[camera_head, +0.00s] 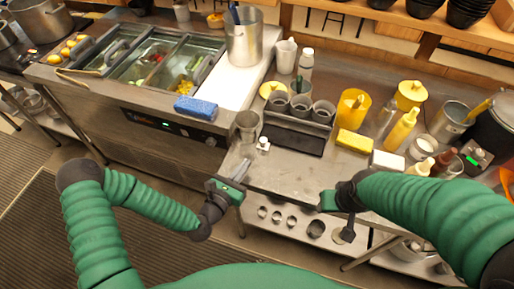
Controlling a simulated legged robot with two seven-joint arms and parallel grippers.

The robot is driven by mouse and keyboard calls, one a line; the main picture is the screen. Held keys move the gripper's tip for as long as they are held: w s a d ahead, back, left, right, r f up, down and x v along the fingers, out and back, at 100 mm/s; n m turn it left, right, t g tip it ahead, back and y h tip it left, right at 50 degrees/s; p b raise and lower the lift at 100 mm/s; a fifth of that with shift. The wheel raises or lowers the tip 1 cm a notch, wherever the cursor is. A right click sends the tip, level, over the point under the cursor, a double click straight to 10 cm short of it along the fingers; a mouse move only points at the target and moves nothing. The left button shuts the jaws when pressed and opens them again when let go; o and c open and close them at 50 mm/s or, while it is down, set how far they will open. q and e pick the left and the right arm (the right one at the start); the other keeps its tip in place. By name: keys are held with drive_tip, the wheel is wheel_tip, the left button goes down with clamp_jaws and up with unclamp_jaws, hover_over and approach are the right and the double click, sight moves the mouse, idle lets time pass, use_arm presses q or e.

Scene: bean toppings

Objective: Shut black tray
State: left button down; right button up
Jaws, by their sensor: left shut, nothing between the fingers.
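A black tray (292,138) sits on the steel counter near the middle of the view, with a row of grey cups along its back side. Whether it is open or shut is hard to tell. My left gripper (238,181) is at the counter's front left corner, in front and left of the tray, shut and empty. My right gripper (328,200) is at the counter's front edge, in front and right of the tray. Its fingers are small and dark, so their opening is unclear. Both grippers are apart from the tray.
A metal cup (246,126) stands left of the tray, with a small white-topped item (263,143) beside it. A yellow block (354,141), a white block (388,161) and bottles crowd the right. A blue sponge (195,108) lies by the topping bins. The counter's front strip is clear.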

sight(261, 143)
use_arm(q)
drive_tip(key=p+x, duration=0.1)
drive_tip(key=x, duration=0.8)
drive_tip(key=shift+w+d, duration=0.1)
drive_tip(key=shift+w, duration=0.05)
drive_tip(key=b+x, duration=0.1)
drive_tip(key=x, duration=0.1)
drive_tip(key=a+b+x, duration=0.1)
drive_tip(key=b+x, duration=0.1)
drive_tip(key=x, duration=0.1)
drive_tip(key=b+x, duration=0.2)
drive_tip(key=x, duration=0.1)
drive_tip(key=shift+w+a+r, duration=0.2)
drive_tip(key=shift+w+r, duration=0.15)
drive_tip(key=shift+w, duration=0.05)
drive_tip(key=shift+w+d+r, duration=0.1)
drive_tip(key=shift+w+r, duration=0.15)
drive_tip(key=shift+r, duration=0.25)
